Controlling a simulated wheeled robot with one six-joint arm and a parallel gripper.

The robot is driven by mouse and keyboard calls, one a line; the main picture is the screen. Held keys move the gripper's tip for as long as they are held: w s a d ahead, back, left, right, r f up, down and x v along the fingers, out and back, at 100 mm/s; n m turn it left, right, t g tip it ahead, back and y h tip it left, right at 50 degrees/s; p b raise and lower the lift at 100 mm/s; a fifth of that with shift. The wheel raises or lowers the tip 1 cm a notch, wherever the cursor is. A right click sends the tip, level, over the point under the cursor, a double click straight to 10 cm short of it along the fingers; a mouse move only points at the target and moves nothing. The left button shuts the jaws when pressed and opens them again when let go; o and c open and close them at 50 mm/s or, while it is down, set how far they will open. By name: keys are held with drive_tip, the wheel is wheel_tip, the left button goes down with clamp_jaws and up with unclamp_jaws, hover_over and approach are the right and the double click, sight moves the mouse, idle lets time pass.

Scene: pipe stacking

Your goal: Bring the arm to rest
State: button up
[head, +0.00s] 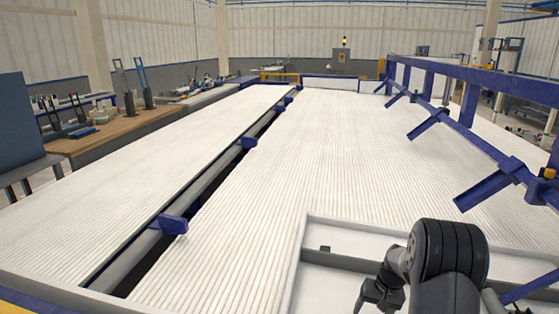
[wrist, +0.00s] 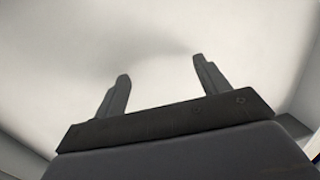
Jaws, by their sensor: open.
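My gripper (wrist: 160,82) is open in the wrist view, with its two dark fingers apart and nothing between them. Behind the fingers is a plain pale surface. In the head view my gripper (head: 370,298) is small and dark at the bottom, right of the middle. It hangs over a white tray-like area with a raised rim (head: 345,222). My arm is folded near the lower right corner and hides part of this area.
White ribbed beds of pipes (head: 330,140) fill the middle and left. A dark gap with blue brackets (head: 173,225) runs between them. A blue rail with slanted arms (head: 484,190) stands at the right. A wooden workbench (head: 115,130) is at the left.

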wheel_tip(320, 180, up, 6)
drive_tip(key=p, duration=0.2)
drive_tip(key=shift+p, duration=0.4)
drive_tip(key=shift+f, duration=0.15)
